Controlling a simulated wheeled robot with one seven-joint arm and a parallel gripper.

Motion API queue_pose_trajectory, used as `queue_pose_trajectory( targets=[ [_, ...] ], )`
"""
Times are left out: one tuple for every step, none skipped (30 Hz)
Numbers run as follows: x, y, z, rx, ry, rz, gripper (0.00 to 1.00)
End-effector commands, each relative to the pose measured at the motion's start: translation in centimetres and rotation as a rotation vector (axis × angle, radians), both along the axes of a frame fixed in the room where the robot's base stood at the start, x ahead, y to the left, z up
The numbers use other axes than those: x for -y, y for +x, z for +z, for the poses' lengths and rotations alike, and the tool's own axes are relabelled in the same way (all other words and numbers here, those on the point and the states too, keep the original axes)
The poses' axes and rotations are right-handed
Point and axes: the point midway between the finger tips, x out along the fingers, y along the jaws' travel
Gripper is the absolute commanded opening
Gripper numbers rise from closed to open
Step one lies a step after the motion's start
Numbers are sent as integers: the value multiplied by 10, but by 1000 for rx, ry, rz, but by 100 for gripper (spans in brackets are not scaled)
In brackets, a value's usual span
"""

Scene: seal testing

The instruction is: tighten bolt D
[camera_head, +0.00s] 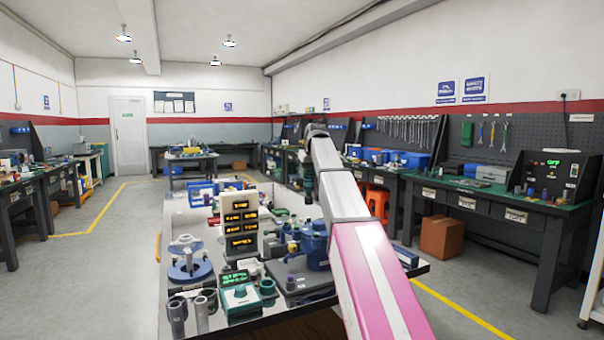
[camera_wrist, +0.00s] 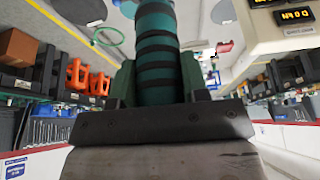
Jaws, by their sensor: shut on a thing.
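My gripper (camera_wrist: 158,82) is shut on a teal tool handle with black bands (camera_wrist: 156,35) in the wrist view. In the head view my gripper (camera_head: 308,172) is small and dark at the far end of my arm, above the cluttered test table. The lower end of the held tool is not clear. A blue pump-like housing (camera_head: 314,243) stands on the table, nearer than the gripper and partly behind my arm. Bolt D cannot be told apart in either view; no letter labels are readable.
A beige display unit with amber readouts (camera_head: 240,222) stands left of the blue housing. A blue flanged part (camera_head: 189,262), a green meter (camera_head: 240,298) and grey cylinders (camera_head: 177,312) crowd the near table. Workbenches (camera_head: 495,205) line the right wall. Floor left of the table is clear.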

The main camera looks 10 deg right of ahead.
Motion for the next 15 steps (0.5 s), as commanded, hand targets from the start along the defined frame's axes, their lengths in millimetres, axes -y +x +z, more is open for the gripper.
queue_pose_trajectory(
  targets=[
    [0,0,-2,1,0,0,13],
    [0,0,-4,1,0,0,13],
    [0,0,-6,0,0,0,13],
    [0,0,-8,0,0,0,13],
    [0,0,-10,0,0,0,13],
    [0,0,-13,0,0,0,13],
    [0,0,-15,0,0,0,13],
    [0,-1,-18,0,0,0,13],
    [0,-1,-21,0,0,0,13],
    [0,-1,-24,0,0,0,13],
    [0,-1,-26,0,0,0,13],
    [0,-1,-30,1,0,0,13],
    [0,-1,-33,1,0,0,13],
    [0,0,-35,1,0,0,13],
    [0,0,-38,1,0,0,13]
  ],
)
